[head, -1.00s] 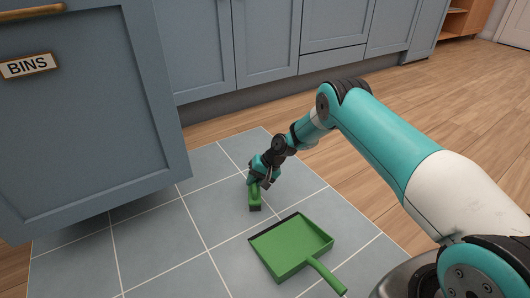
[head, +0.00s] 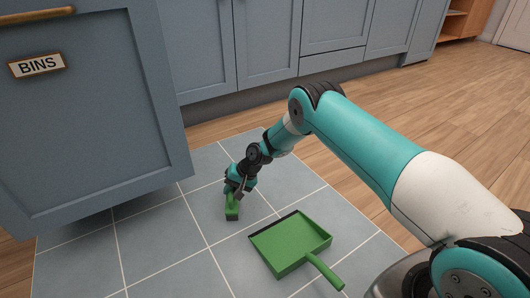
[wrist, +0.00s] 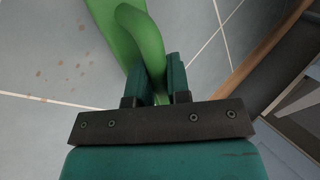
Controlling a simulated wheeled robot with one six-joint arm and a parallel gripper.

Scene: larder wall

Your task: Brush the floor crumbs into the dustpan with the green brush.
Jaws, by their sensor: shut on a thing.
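The green brush (head: 232,208) is upright in my gripper (head: 234,192), low over the tiles; I cannot tell if its bristles touch the floor. In the wrist view my gripper (wrist: 159,85) is shut on the brush's curved green handle (wrist: 142,40). The green dustpan (head: 290,243) lies on the tiles to the right and in front of the brush, its dark lip facing upper left and its handle pointing lower right. Small brown crumbs (wrist: 60,62) are scattered on the tile left of the brush in the wrist view. I cannot make out crumbs in the head view.
Blue cabinets (head: 235,50) line the back. A blue door or drawer front marked BINS (head: 85,120) stands out over the tiles at the left. Grey tiled floor (head: 160,240) is open left of the dustpan, with wood floor (head: 400,125) beyond it.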

